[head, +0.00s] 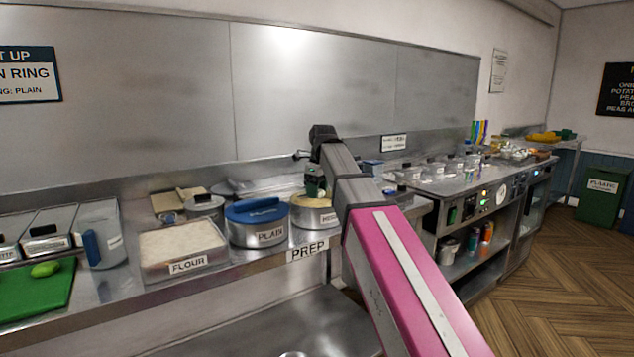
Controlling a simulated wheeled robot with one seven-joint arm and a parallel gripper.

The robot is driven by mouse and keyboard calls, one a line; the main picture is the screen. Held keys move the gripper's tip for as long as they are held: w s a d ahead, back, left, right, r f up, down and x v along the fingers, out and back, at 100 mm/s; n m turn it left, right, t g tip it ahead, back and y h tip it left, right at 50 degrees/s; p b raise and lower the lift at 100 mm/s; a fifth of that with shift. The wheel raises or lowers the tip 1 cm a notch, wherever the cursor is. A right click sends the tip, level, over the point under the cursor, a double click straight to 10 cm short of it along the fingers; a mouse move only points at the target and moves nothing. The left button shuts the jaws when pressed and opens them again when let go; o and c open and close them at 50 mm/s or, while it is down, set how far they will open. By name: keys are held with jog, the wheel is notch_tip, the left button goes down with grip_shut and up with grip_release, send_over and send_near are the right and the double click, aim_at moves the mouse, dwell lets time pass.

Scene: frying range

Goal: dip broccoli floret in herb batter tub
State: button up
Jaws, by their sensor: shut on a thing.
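The herb batter tub (303,234) is a round metal tub on the counter, right of the blue-lidded tub. Its label starts with "HE" and is partly cut off by my arm. Pale batter shows at its open top. My gripper (316,188) points down right over this tub, partly hidden by my arm. It is shut on a small dark green thing that looks like the broccoli floret (314,182). I cannot tell whether the floret touches the batter.
A tub labelled PLAIN with a blue lid (257,214) stands close on the left. Further left are a flour tray (184,245), a clear jug (101,236) and a green board (35,294) with a light green piece. A steel back wall (300,95) rises behind.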

jog(key=shift+f, duration=3.4)
jog(key=shift+a, duration=0.3)
jog(key=shift+d, duration=0.6)
jog(key=shift+a, duration=0.6)
jog(key=shift+d, duration=0.3)
jog(key=shift+r, duration=5.2)
